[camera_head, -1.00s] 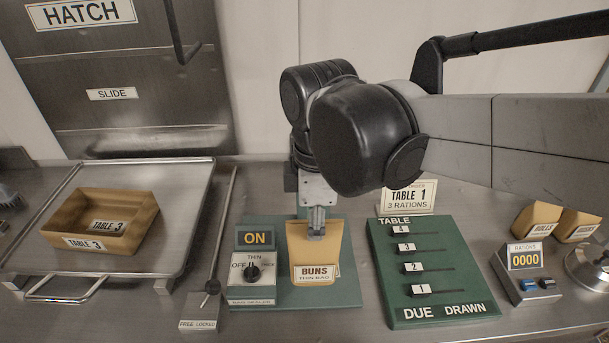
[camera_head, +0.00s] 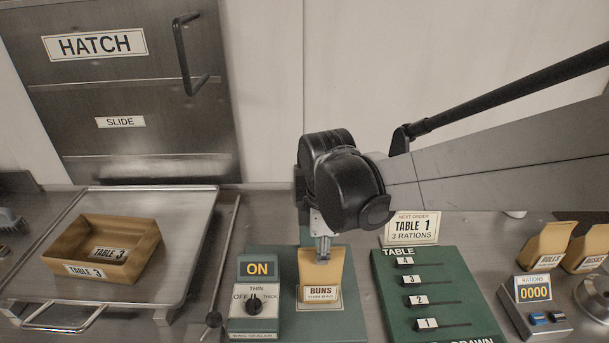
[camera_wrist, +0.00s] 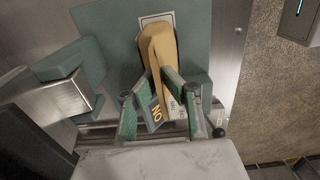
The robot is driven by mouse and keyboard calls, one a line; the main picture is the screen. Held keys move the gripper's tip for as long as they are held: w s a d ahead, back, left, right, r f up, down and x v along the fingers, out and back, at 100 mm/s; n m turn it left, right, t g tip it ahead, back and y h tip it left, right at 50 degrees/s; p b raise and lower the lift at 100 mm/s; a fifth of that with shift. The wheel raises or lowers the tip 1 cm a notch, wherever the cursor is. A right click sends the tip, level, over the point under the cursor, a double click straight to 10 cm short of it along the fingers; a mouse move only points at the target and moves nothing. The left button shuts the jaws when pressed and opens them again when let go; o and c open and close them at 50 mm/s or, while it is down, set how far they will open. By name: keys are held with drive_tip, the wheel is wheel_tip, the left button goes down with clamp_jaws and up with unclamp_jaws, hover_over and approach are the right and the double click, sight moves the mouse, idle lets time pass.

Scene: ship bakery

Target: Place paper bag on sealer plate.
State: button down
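The tan paper bag (camera_head: 318,275), labelled "BUNS", shows in front of or over the green plate (camera_head: 352,322) of the bag sealer. My gripper (camera_head: 323,256) is at the bag's upper part, seen edge-on. In the wrist view my gripper's green-padded fingers (camera_wrist: 158,80) converge on the bag (camera_wrist: 160,48) and appear shut on it. The green plate (camera_wrist: 195,35) lies behind it there. Whether the bag's bottom touches the plate cannot be told. The sealer's control box has an "ON" sign (camera_head: 261,269) and a dial (camera_head: 254,303).
A tray (camera_head: 185,225) with a "TABLE 3" box (camera_head: 140,265) stands at left. A lever (camera_head: 214,319) is left of the sealer. A green slider board (camera_head: 390,300) and a rations counter (camera_head: 515,310) stand at right. Two more bags (camera_head: 545,245) stand far right.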

drive_tip(key=shift+f, duration=0.4)
drive_tip(key=shift+f, duration=0.2)
drive_tip(key=c, duration=1.9)
unclamp_jaws()
drive_tip(key=shift+r, duration=0.2)
